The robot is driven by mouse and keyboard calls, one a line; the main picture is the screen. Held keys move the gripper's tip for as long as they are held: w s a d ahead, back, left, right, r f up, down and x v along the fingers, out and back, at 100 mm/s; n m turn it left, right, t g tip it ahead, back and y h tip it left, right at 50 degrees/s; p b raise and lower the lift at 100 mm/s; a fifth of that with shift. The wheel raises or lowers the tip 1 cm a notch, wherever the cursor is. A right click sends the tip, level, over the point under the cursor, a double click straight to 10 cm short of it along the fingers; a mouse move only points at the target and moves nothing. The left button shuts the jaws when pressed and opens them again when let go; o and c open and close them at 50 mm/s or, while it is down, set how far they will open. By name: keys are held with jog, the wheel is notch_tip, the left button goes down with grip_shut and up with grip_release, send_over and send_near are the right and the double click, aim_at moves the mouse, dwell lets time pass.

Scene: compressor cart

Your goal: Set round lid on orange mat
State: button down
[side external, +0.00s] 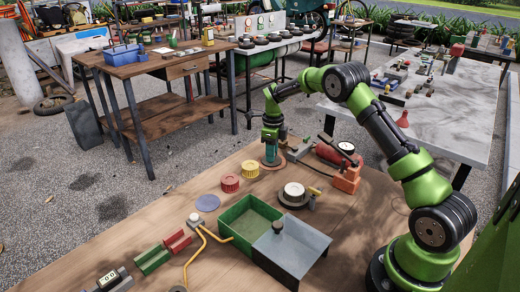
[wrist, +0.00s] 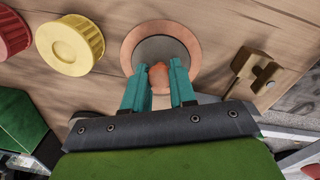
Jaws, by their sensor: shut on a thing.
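The round lid (wrist: 150,48) is a grey disc with an orange-brown knob, seen below my gripper in the wrist view. My gripper (wrist: 159,82) is shut on the knob, one teal finger on each side. The orange mat (wrist: 131,52) is a dull orange disc that shows as a ring around the lid; its lower part is hidden by the fingers. In the side external view, my gripper (side external: 271,151) points down over the mat (side external: 263,163), and the lid is mostly hidden there. I cannot tell whether the lid touches the mat.
A yellow cap (side external: 250,169) and a red cap (side external: 230,184) stand to the left. A flat purple disc (side external: 207,203) and a green open box (side external: 246,221) are nearer the camera. A red cylinder (side external: 331,152) lies to the right. A brown bracket (wrist: 256,72) is beside the mat.

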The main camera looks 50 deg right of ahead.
jog(key=shift+f, duration=0.2)
jog(key=c, duration=0.9)
grip_release()
